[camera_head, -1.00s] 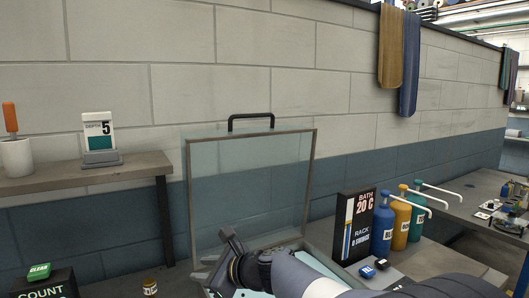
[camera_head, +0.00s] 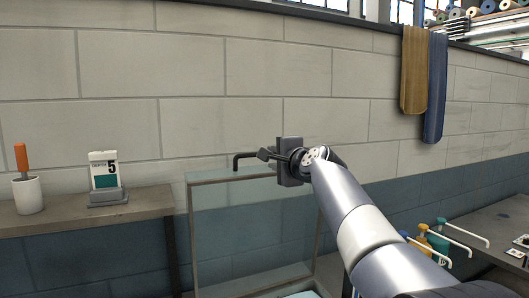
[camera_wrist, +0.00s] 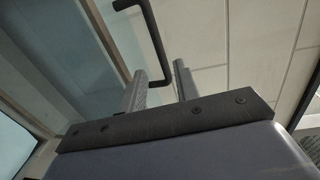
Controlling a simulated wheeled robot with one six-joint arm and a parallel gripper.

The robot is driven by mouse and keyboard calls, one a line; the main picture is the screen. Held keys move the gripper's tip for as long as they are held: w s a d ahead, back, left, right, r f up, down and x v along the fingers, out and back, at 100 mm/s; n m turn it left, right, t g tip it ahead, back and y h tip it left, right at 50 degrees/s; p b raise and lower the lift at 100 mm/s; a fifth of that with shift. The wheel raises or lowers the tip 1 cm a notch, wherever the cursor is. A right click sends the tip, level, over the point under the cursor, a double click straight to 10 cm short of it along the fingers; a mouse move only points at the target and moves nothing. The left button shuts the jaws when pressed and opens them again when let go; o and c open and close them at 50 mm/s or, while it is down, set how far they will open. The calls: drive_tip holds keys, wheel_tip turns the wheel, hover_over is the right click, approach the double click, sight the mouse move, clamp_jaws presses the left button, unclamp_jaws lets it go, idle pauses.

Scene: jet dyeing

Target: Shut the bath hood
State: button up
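The bath hood (camera_head: 240,228) is a clear, thin-framed panel. It stands raised and roughly upright in front of the wall. Its black bar handle (camera_head: 240,158) is on the top edge, its right part hidden by my gripper. My gripper (camera_head: 268,156) is at handle height, at the right end of the handle. In the wrist view my gripper (camera_wrist: 160,68) has its two fingers apart, with nothing held. The handle (camera_wrist: 152,38) shows there just beyond the fingertips, its bent end in line with the gap. I cannot tell if they touch. The hood pane (camera_wrist: 50,50) fills the left.
A wooden shelf (camera_head: 75,228) at left holds a white cup (camera_head: 28,196) and a step card stand (camera_head: 106,180). Dye pump bottles (camera_head: 440,245) stand at lower right, partly behind my arm. Cloths (camera_head: 415,70) hang on the brick wall behind. Space above the hood is clear.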

sight(263, 170)
drive_tip(key=p+x, duration=0.3)
drive_tip(key=x, duration=0.5)
drive_tip(key=shift+r, duration=0.15)
drive_tip(key=shift+w+a+f+p, duration=0.25)
drive_tip(key=shift+w+p, duration=0.1)
drive_tip(key=shift+w, duration=0.2)
drive_tip(key=shift+c, duration=0.5)
clamp_jaws()
